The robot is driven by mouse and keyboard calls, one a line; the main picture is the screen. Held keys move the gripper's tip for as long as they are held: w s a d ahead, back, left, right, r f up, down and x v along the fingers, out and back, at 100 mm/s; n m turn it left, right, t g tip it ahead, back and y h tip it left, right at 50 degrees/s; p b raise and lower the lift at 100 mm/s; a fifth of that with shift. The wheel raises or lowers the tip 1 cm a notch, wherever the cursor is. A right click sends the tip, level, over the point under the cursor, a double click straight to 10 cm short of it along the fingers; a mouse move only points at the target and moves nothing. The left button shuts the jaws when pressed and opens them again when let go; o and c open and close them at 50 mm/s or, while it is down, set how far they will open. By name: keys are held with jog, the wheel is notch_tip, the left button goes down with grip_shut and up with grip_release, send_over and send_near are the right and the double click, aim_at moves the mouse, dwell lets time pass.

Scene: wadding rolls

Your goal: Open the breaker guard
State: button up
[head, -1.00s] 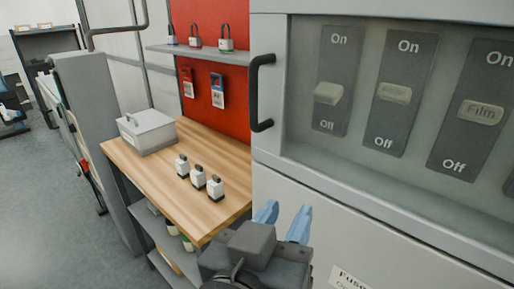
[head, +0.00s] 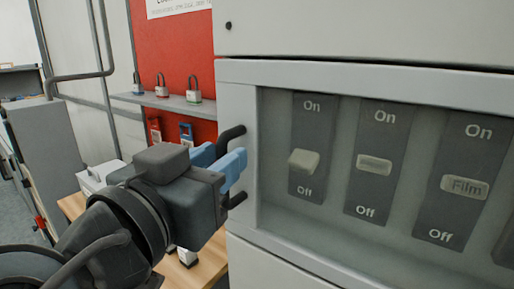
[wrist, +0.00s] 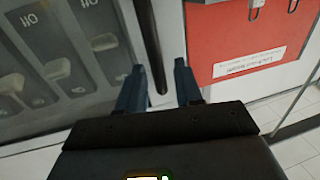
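The breaker guard (head: 243,190) is a pale framed clear cover over several switches, and it looks closed. Its black handle (head: 233,133) is on the left edge; the blue fingers hide the handle's middle in the head view. My gripper (head: 222,163) is at the handle. In the wrist view the handle (wrist: 149,40) runs between the spread blue fingers of my gripper (wrist: 159,78), with gaps showing. I cannot tell whether either finger touches it.
Switches (head: 374,164) with On and Off labels sit behind the guard. A grey shelf (head: 178,102) with several padlocks and a red board (head: 178,45) are left of the cabinet. A wooden table (head: 208,265) stands below my gripper, partly hidden.

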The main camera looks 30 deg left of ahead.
jog(key=shift+w, duration=0.65)
grip_shut()
